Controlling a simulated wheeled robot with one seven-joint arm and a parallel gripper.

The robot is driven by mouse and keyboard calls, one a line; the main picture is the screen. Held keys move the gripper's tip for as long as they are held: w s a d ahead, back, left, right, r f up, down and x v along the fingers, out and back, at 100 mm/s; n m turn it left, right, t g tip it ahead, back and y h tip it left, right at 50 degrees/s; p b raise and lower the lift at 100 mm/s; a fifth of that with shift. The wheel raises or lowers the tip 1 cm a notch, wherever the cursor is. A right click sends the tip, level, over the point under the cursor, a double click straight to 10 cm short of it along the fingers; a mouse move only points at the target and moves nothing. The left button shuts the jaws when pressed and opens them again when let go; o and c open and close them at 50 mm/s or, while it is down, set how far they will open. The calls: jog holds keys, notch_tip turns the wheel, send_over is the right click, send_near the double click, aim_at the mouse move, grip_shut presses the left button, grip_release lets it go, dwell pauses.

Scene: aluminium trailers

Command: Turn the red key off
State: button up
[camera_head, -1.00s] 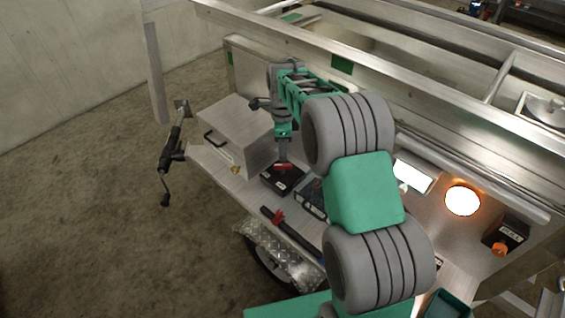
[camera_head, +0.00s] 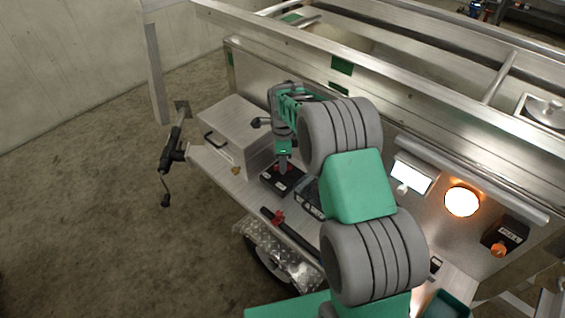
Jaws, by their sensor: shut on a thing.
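The red key (camera_head: 279,170) stands on top of a small black box (camera_head: 291,185) on the trailer's front shelf. Only a little of its red shows beside the fingers. My gripper (camera_head: 283,169) points straight down over the box and is shut on the red key. The fingers hide most of the key, so its exact angle cannot be told.
A metal case (camera_head: 238,140) with a black handle stands left of the black box. A battery-like block (camera_head: 309,197) is close on the right. A black bar with a red part (camera_head: 278,217) lies in front. A lit round lamp (camera_head: 462,201) is at the right.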

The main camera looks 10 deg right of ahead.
jog(key=shift+n, duration=0.3)
grip_shut()
jog(key=n, duration=0.4)
jog(key=shift+b, duration=0.35)
jog(key=n, duration=0.4)
jog(key=shift+n, duration=0.4)
jog(key=n, duration=0.4)
jog(key=shift+n+b, duration=0.3)
jog(key=shift+n, duration=1.9)
jog(key=o, duration=0.7)
grip_release()
jog(key=shift+r, duration=0.1)
